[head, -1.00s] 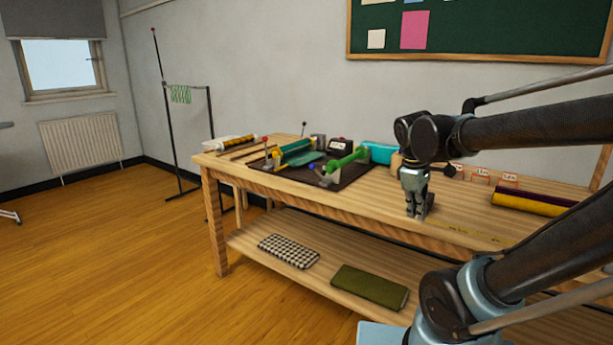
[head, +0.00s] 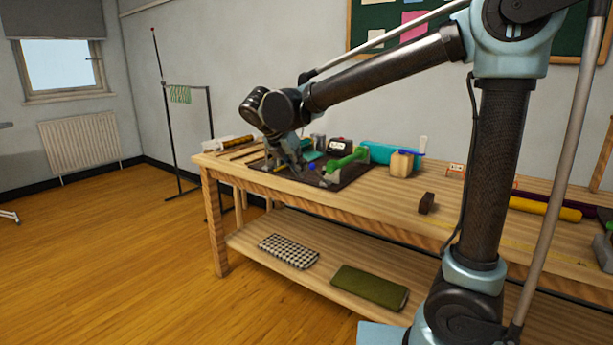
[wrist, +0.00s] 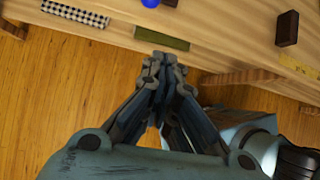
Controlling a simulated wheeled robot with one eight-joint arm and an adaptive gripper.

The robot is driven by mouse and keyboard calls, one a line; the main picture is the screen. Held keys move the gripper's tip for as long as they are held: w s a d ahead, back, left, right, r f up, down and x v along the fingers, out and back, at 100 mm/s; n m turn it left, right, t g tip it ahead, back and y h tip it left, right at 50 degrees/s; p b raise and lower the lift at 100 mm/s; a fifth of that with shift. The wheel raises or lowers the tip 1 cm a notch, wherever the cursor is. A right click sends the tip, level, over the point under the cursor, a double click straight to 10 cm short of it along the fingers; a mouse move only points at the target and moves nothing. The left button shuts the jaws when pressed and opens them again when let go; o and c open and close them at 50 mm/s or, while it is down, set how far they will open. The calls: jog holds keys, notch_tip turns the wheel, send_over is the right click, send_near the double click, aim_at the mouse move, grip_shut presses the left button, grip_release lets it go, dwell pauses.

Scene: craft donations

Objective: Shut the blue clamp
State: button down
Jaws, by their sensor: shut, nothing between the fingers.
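The blue clamp shows mainly as a blue ball knob (head: 312,166) at the front of the dark tray on the workbench. In the wrist view a blue ball (wrist: 150,2) is cut off by the top edge. My gripper (head: 299,171) hangs over the tray's left part, just left of the knob in the head view, and hides part of the tray. I cannot tell whether it touches anything. In the wrist view its fingertips (wrist: 162,64) are together and empty. The clamp's lever position is too small to make out.
The dark tray (head: 345,178) also holds a green clamp-like piece (head: 346,160). A black box (head: 339,145), a teal box (head: 378,152) and a tan container (head: 402,163) stand behind or right. A brown block (head: 427,203) stands near the front edge. The bench between is clear.

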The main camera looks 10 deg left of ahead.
jog(key=shift+s+a+n+t, duration=0.15)
jog(key=shift+s+a+n, duration=0.15)
jog(key=shift+a, duration=0.35)
jog(key=shift+s+a+n+t, duration=0.15)
jog(key=shift+a+n, duration=0.15)
jog(key=shift+a, duration=0.3)
jog(key=x, duration=1)
jog(key=shift+w+d+r, duration=0.1)
jog(key=shift+w+r, duration=0.45)
jog(key=shift+r, duration=0.25)
jog(key=shift+w+r, duration=0.55)
jog(key=shift+r, duration=0.25)
